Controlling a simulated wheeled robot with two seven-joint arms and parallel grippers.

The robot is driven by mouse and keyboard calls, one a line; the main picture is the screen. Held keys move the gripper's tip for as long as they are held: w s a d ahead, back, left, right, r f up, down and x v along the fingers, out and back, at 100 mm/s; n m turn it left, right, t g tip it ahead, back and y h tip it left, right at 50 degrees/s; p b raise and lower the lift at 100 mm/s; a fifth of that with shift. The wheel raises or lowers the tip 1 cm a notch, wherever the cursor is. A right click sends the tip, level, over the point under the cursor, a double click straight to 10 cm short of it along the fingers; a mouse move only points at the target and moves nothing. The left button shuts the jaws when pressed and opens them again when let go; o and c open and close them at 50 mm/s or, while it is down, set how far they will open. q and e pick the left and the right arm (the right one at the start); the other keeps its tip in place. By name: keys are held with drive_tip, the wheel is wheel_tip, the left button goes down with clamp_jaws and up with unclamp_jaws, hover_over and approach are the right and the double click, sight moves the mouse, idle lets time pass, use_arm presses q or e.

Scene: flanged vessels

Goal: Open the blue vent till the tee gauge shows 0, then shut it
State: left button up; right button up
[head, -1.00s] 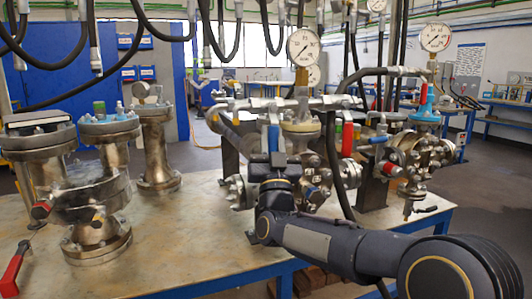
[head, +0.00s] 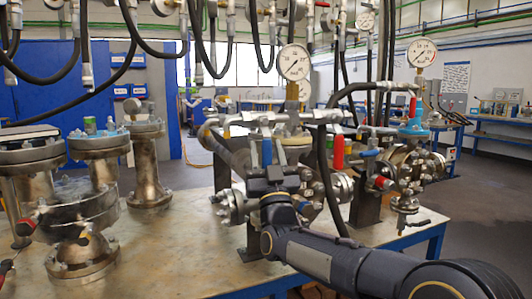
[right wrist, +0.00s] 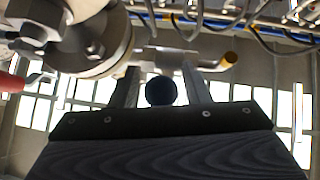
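An upright blue lever handle (head: 266,152), which I take for the blue vent, stands on the pipework left of the nearer gauge. My right gripper (head: 268,170) is at this handle. In the right wrist view a round dark-blue end (right wrist: 160,91) lies between my two open fingers (right wrist: 160,95), with a narrow gap on each side. Whether they touch it lower down cannot be told. A white round gauge (head: 294,62) stands above this pipework, probably the tee gauge; its needle is too small to read. My left gripper is not in view.
A red handle (head: 337,152) and another blue handle (head: 370,153) are to the right. A second gauge (head: 421,52) stands at far right. A flanged vessel (head: 82,210) is on the left. Black hoses hang overhead. The bench top (head: 180,245) is bare in the middle.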

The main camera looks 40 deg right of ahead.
drive_tip(key=v, duration=0.8)
drive_tip(key=shift+b, duration=0.35)
drive_tip(key=shift+w, duration=0.1)
